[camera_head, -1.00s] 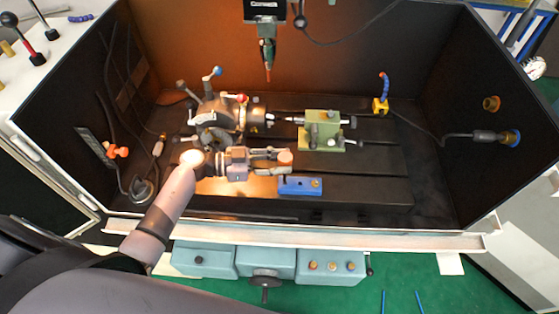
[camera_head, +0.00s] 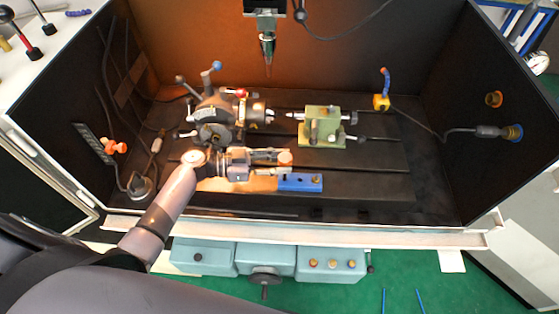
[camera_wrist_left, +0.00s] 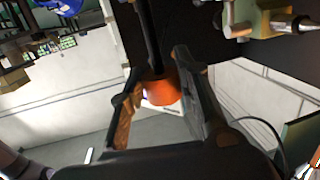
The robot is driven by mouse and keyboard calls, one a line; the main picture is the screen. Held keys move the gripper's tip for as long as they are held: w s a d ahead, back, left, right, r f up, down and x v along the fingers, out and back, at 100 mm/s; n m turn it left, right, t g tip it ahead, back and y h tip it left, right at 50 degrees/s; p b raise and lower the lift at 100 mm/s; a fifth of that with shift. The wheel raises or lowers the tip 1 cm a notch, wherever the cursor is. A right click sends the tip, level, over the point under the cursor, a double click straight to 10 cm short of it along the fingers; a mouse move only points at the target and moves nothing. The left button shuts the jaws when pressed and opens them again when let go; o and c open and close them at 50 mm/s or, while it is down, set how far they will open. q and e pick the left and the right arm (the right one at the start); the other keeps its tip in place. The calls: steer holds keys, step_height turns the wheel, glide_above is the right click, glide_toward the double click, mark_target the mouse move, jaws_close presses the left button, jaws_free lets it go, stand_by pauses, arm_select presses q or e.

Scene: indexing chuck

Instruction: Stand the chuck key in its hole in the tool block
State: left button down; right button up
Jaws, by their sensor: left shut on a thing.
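My left gripper (camera_head: 285,164) is shut on the chuck key, above the machine table just behind the blue tool block. In the head view, the key's round orange end (camera_head: 285,157) shows at the fingertips; the rest of the key cannot be made out. In the left wrist view, the orange part (camera_wrist_left: 160,88) sits between the two fingers (camera_wrist_left: 162,100), with a dark shaft (camera_wrist_left: 150,35) running from it to the top edge. The blue tool block (camera_head: 300,183) lies near the table's front edge. A round mark shows on its right part. My right gripper is not in view.
The indexing chuck (camera_head: 218,118) stands behind my left gripper, and the green tailstock (camera_head: 323,126) stands behind and right. The spindle (camera_head: 267,50) hangs at the back. Dark enclosure walls (camera_head: 462,110) flank the table. The table right of the block is clear.

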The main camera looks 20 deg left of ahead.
arm_select(q)
steer(key=shift+f, duration=0.45)
steer(key=c, duration=1.1)
jaws_free()
steer(key=shift+a, duration=0.1)
steer(key=v, duration=1.2)
